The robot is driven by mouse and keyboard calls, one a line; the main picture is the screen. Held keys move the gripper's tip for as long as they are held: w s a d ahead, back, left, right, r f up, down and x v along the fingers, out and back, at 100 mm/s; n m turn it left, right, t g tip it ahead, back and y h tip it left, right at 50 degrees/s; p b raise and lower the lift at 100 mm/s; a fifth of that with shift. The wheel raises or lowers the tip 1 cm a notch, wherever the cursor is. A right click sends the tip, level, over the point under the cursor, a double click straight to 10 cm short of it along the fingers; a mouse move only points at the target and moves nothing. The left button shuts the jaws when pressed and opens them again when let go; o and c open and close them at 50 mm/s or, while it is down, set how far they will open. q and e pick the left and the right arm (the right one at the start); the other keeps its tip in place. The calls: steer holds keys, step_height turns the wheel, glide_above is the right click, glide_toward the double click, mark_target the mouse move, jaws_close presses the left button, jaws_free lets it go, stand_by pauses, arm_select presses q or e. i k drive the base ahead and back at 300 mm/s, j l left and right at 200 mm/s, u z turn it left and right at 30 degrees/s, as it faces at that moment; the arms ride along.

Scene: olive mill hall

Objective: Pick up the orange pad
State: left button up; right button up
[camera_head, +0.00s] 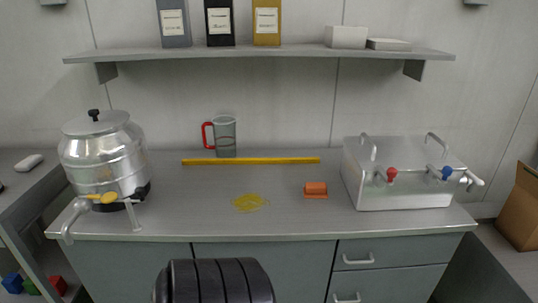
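The orange pad (316,189) lies on the grey counter (290,219), right of the middle and left of the metal box. It looks like a small block with a thin layer showing at its lower front edge. Nothing covers it in this view. Neither of my grippers is in view, so nothing is seen touching the pad.
A yellow spill (249,202) lies left of the pad. A yellow strip (250,161) runs along the back, near a jug with a red handle (225,137). A metal urn (102,158) stands left, a metal box with taps (400,180) right. A shelf (260,53) hangs above.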

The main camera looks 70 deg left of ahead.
mark_target(315, 191)
steer(key=u, duration=1.95)
